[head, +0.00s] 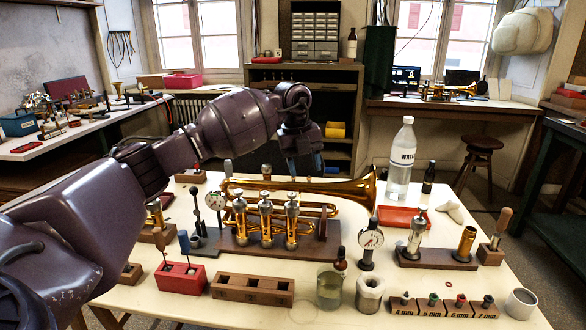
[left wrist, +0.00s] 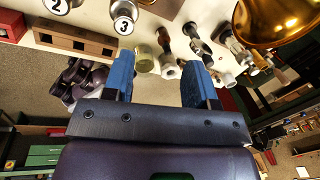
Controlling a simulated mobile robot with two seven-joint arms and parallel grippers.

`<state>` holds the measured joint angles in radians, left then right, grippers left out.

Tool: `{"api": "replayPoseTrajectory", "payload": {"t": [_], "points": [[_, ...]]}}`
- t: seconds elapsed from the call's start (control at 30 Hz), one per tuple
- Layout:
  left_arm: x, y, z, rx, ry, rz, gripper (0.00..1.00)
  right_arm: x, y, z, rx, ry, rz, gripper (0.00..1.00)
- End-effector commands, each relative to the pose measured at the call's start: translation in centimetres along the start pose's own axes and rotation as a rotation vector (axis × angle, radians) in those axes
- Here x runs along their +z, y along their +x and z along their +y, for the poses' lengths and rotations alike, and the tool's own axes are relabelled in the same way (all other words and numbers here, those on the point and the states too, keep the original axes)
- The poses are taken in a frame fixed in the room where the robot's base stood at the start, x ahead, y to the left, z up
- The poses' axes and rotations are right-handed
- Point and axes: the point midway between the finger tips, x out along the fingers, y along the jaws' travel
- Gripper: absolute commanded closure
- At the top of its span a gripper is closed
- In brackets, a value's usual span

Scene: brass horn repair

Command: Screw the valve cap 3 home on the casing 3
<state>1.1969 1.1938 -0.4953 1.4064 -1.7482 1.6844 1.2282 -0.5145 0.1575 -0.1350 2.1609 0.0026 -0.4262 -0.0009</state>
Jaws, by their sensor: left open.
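The brass horn (head: 330,188) lies on a wooden stand, with several upright valves at its front. The rightmost valve is casing 3 (head: 291,228). Its silver valve cap 3 (head: 291,205) sits at the top; I cannot tell how far it is screwed down. In the left wrist view a pale disc marked 3 (left wrist: 123,25) shows just beyond the left fingertip. My left gripper (left wrist: 158,72) is open and empty, with blue fingers apart. My right gripper is not in view.
The horn's bell (left wrist: 278,18) is close on the right of my left gripper. A water bottle (head: 401,160), a dial gauge (head: 370,240), a glass jar (head: 329,290) and a slotted wooden block (head: 252,289) stand around the horn. The table's front left is partly covered by my arm.

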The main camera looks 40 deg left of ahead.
Motion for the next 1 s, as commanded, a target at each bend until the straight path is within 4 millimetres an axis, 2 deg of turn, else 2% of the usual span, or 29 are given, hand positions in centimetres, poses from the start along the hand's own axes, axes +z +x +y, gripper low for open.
{"api": "replayPoseTrajectory", "payload": {"t": [0.03, 0.13, 0.37, 0.7, 1.0], "points": [[0.3, 0.0, 1.0, 0.057, -0.050, -0.009, 0.48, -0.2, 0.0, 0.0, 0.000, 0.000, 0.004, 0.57], [0.5, -0.1, 2.4, 0.136, -0.135, -0.020, 0.48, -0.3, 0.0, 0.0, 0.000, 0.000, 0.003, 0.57], [0.4, 0.9, 3.3, 0.184, -0.195, -0.022, 0.48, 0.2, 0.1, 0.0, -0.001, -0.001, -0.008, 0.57], [0.4, 6.2, 4.2, 0.184, -0.191, -0.017, 0.48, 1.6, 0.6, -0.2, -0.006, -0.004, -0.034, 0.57], [0.4, 9.7, 4.8, 0.181, -0.191, -0.019, 0.48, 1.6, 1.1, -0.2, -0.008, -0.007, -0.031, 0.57]]}}
